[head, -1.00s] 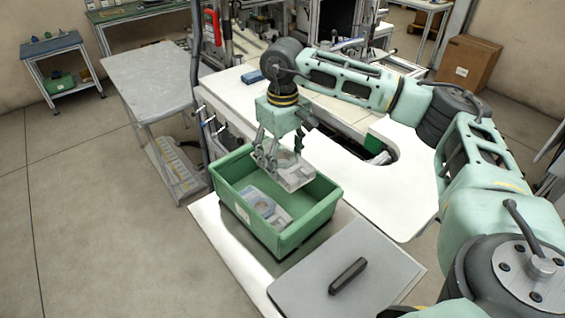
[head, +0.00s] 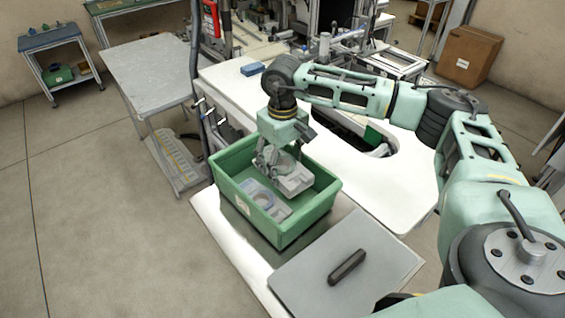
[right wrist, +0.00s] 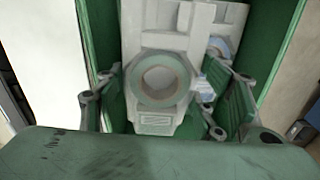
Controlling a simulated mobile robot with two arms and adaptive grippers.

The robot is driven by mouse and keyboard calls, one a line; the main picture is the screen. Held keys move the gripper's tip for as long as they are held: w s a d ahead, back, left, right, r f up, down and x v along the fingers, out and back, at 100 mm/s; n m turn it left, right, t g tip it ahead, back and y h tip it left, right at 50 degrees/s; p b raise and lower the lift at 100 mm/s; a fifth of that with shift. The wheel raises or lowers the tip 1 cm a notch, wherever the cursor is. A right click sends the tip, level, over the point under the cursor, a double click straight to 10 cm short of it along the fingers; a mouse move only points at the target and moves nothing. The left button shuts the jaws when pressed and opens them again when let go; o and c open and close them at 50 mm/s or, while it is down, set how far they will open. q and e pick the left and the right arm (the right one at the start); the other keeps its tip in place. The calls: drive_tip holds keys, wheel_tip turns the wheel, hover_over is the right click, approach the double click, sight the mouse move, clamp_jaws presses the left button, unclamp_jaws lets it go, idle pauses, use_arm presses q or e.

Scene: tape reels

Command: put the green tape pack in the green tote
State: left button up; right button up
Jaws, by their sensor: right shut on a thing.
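The green tape pack (head: 294,184) is a pale grey-white tray with a grey-green tape ring. My right gripper (head: 274,166) is shut on it and holds it inside the far right part of the green tote (head: 289,231). In the right wrist view the pack's ring (right wrist: 137,83) lies between the fingers (right wrist: 165,105). I cannot tell whether the pack touches the tote floor or the other pack. My left gripper is out of view.
A second pack with a blue ring (head: 263,199) lies in the tote's near left part. It partly shows in the right wrist view (right wrist: 221,46). A grey board with a dark handle (head: 347,267) lies in front. A blue block (head: 252,69) lies on the white bench.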

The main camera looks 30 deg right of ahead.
sight(282, 164)
drive_tip(key=o, duration=1.3)
drive_tip(key=shift+r, duration=0.1)
drive_tip(key=shift+r+p, duration=0.65)
drive_tip(key=shift+p, duration=0.1)
drive_tip(key=shift+w+r+b, duration=0.1)
drive_tip(key=shift+r+b, duration=0.15)
drive_tip(key=shift+b, duration=0.15)
drive_tip(key=shift+r+b, duration=1.9)
drive_tip(key=shift+r, duration=3.8)
